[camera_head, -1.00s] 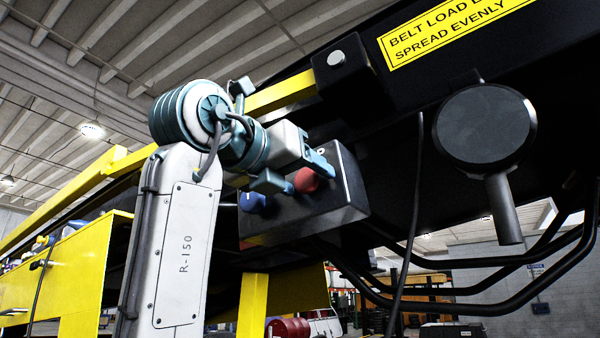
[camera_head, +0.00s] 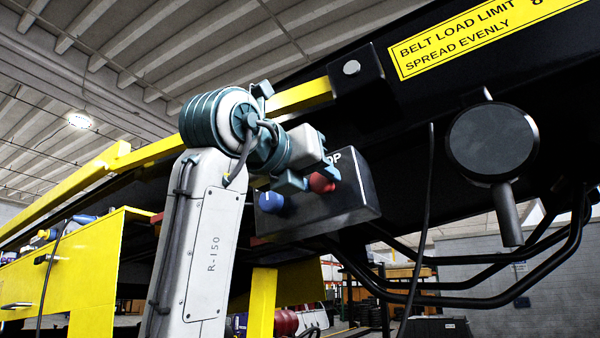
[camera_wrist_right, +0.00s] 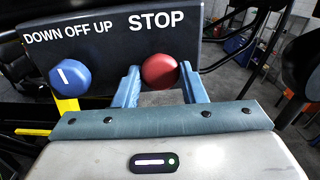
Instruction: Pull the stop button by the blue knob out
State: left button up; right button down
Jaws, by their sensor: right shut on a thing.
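The red stop button (camera_head: 321,183) sits on a black control box (camera_head: 340,202) under the yellow rail. In the right wrist view the red button (camera_wrist_right: 160,71) is below the word STOP. The blue knob (camera_head: 270,202) is left of it, and in the wrist view the blue knob (camera_wrist_right: 70,74) is under DOWN OFF UP. My right gripper (camera_head: 309,179) is shut on the red button. The wrist view shows its fingers (camera_wrist_right: 159,82) on both sides of the button, clear of the blue knob. My left gripper is not in view.
A round black disc with a handle (camera_head: 491,143) hangs right of the box. A black cable (camera_head: 427,220) and bent black tubes (camera_head: 460,297) run below and beside it. A yellow panel (camera_head: 65,265) stands at the left.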

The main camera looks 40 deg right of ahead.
jog(key=c, duration=0.9)
grip_release()
jog(key=shift+a, duration=0.15)
pick_arm(q)
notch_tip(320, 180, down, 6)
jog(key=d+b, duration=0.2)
jog(key=b, duration=0.4)
pick_arm(e)
jog(key=v, duration=1)
jog(key=shift+a, duration=0.15)
jog(key=shift+s+a, duration=0.15)
jog(key=shift+a, duration=0.05)
jog(key=shift+d, duration=0.15)
